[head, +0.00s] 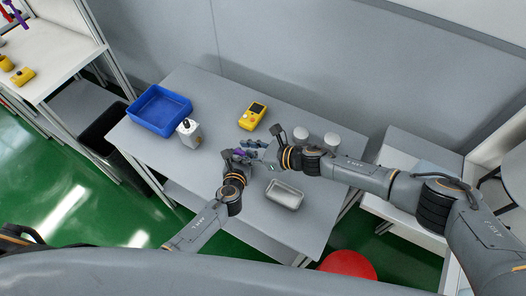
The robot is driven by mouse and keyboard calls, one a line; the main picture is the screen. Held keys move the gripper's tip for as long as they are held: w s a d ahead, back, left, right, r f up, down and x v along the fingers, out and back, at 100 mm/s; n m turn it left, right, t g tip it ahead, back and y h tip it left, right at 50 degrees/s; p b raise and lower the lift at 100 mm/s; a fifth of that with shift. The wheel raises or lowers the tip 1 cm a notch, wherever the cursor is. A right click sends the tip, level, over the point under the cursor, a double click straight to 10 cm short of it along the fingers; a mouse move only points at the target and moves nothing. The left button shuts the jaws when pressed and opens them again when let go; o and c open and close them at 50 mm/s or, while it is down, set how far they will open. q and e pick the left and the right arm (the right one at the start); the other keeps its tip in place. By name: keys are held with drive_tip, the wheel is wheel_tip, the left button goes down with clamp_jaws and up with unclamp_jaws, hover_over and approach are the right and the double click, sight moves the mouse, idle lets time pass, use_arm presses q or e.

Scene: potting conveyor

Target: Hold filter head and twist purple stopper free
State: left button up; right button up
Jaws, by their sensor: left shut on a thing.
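The purple stopper (238,152) shows as a small purple patch at my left gripper (240,158), above the grey table. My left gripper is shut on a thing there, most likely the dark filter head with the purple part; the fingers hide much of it. My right gripper (272,150) comes in from the right and is close beside the left one, around a pale, clear-looking piece. Whether its fingers touch that piece or the purple stopper is too small to tell.
A red round stool (348,265) is at the front. The table's left front is clear.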

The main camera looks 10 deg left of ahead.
use_arm(q)
drive_tip(key=shift+r, duration=0.1)
use_arm(e)
drive_tip(key=v, duration=1)
drive_tip(key=shift+d, duration=0.3)
drive_tip(key=shift+r, duration=0.15)
use_arm(q)
drive_tip(key=o, duration=1.7)
use_arm(e)
drive_tip(key=shift+s, duration=0.1)
use_arm(q)
drive_tip(key=v, duration=1.2)
drive_tip(key=shift+s+d, duration=0.15)
